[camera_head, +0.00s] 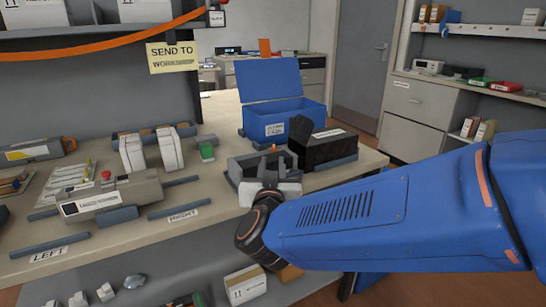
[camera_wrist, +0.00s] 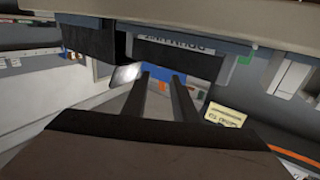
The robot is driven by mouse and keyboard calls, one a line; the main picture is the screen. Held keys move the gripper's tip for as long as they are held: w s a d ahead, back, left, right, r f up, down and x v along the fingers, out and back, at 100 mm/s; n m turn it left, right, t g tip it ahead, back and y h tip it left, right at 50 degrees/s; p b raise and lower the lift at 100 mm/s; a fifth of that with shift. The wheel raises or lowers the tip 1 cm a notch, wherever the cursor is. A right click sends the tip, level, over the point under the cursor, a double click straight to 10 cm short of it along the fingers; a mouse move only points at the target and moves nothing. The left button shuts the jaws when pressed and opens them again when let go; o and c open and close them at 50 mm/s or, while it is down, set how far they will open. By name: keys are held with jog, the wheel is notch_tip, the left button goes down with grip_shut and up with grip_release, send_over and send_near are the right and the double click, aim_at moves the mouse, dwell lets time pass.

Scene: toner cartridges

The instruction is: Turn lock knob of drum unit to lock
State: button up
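A grey unit (camera_head: 112,197) with a red knob (camera_head: 106,175) on top and a white label lies at the left of the bench. No knob is clear in the wrist view.
A black box (camera_head: 327,150) stands right of the dark unit, with an open blue bin (camera_head: 285,119) behind. White packs (camera_head: 170,150) stand at the back left. Strips marked LEFT (camera_head: 50,255) and RIGHT (camera_head: 183,216) lie along the front. A shelf with boxes (camera_head: 245,284) is below.

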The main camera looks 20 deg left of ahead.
jog(key=v, duration=0.8)
